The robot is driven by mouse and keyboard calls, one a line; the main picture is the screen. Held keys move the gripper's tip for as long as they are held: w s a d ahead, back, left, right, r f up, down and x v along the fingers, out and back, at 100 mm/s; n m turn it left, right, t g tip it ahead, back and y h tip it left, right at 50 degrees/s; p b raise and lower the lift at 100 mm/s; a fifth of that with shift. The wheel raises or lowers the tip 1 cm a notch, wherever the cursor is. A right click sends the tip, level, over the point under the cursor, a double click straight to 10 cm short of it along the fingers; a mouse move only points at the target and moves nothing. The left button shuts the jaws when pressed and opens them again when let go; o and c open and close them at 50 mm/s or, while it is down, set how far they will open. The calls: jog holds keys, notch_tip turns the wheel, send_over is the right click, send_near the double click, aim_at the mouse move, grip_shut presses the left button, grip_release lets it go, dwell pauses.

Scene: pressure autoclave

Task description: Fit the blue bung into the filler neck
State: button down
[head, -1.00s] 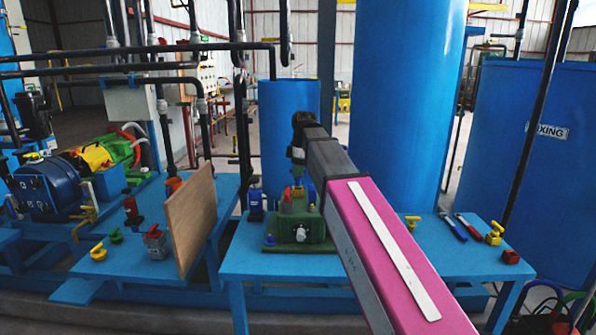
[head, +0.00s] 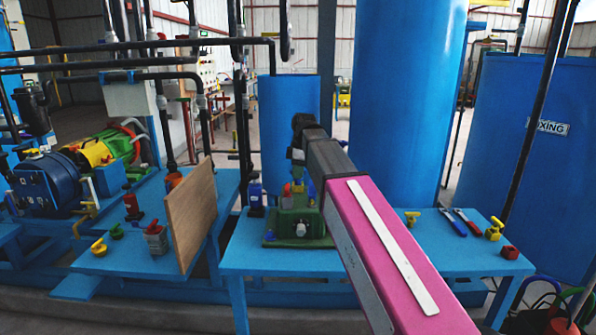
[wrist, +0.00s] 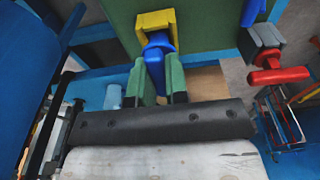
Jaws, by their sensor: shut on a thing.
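The blue bung (wrist: 157,62) is between the two green fingers of my gripper (wrist: 156,84) in the wrist view. My gripper is shut on it. The bung's far end is at the yellow filler neck (wrist: 156,20), which stands against a green body; I cannot tell whether it is inside the neck or only against it. In the head view my gripper (head: 297,172) is over the green machine (head: 296,222) on the blue table. The bung is too small and covered to make out there.
A red-handled valve (wrist: 278,75) is right of the neck in the wrist view. A blue bottle (head: 256,195) stands left of the machine. A wooden board (head: 193,215) stands further left. Pliers-like tools (head: 460,223) and yellow valves lie on the right of the table.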

jog(key=shift+f, duration=0.75)
jog(key=c, duration=1.1)
grip_release()
jog(key=shift+o, duration=0.2)
jog(key=r, duration=0.6)
jog(key=d+r, duration=0.1)
jog(key=r, duration=0.2)
jog(key=shift+r, duration=0.15)
jog(key=shift+d+r, duration=0.15)
jog(key=shift+r, duration=0.6)
jog(key=shift+s, duration=0.1)
